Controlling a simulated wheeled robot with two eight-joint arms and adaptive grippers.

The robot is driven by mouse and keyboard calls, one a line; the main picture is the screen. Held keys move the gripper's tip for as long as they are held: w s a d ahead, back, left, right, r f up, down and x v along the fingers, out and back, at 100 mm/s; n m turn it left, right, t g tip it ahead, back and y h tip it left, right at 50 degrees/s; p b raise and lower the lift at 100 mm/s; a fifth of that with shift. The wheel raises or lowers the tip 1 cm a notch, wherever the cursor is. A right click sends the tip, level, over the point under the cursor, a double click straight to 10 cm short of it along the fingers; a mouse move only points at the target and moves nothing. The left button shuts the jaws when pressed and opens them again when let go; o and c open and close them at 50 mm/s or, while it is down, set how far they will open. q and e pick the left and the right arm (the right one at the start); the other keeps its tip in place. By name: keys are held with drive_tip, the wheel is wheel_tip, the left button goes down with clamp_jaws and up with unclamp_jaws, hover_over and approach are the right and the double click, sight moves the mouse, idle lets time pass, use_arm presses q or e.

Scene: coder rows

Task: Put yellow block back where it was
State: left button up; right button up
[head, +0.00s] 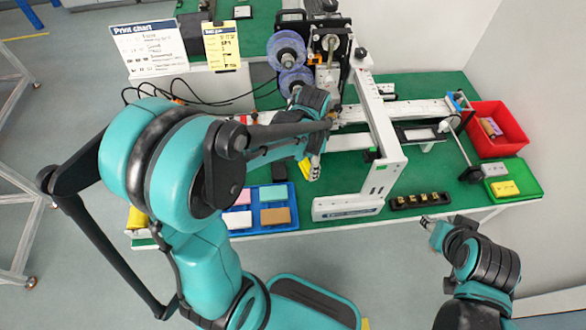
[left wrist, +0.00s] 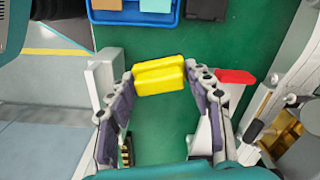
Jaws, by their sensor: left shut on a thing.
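My left gripper (head: 318,165) is over the green table, right of the blue tray. In the left wrist view its fingers (left wrist: 160,82) are shut on a yellow block (left wrist: 160,74). Only a yellow sliver of this block (head: 305,168) shows in the head view, beside the gripper. The blue tray (head: 262,232) holds pink, white, green and brown blocks; my left arm hides its left part. The tray's edge (left wrist: 130,17) also shows at the top of the left wrist view, apart from the held block. My right gripper (head: 430,222) is off the table's front edge, its fingers too small to read.
A coder machine (head: 385,130) with a white frame stands close right of my left gripper. A red bin (head: 497,143) and a green tray (head: 530,185) with another yellow block (head: 503,188) are at the right. A black holder (head: 422,200) lies near the front edge.

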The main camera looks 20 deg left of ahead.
use_arm(q)
drive_tip(key=shift+s+r+m, duration=0.2)
drive_tip(key=shift+r+m, duration=0.2)
drive_tip(key=shift+m, duration=0.3)
drive_tip(key=shift+s+d+r+m, duration=0.2)
drive_tip(key=shift+r+m, duration=0.15)
drive_tip(key=shift+m, duration=0.45)
drive_tip(key=w+a+f+b, duration=0.1)
drive_tip(key=a+f, duration=0.1)
drive_tip(key=a, duration=0.1)
drive_tip(key=w+a+f+b, duration=0.1)
drive_tip(key=a+f, duration=0.1)
drive_tip(key=a, duration=0.2)
drive_tip(key=w+a+f+b, duration=0.1)
drive_tip(key=a+f+b, duration=0.1)
drive_tip(key=a+f, duration=0.1)
drive_tip(key=shift+a, duration=0.5)
wheel_tip(320, 180, down, 4)
drive_tip(key=shift+a+f+b, duration=0.1)
drive_tip(key=shift+b, duration=1.05)
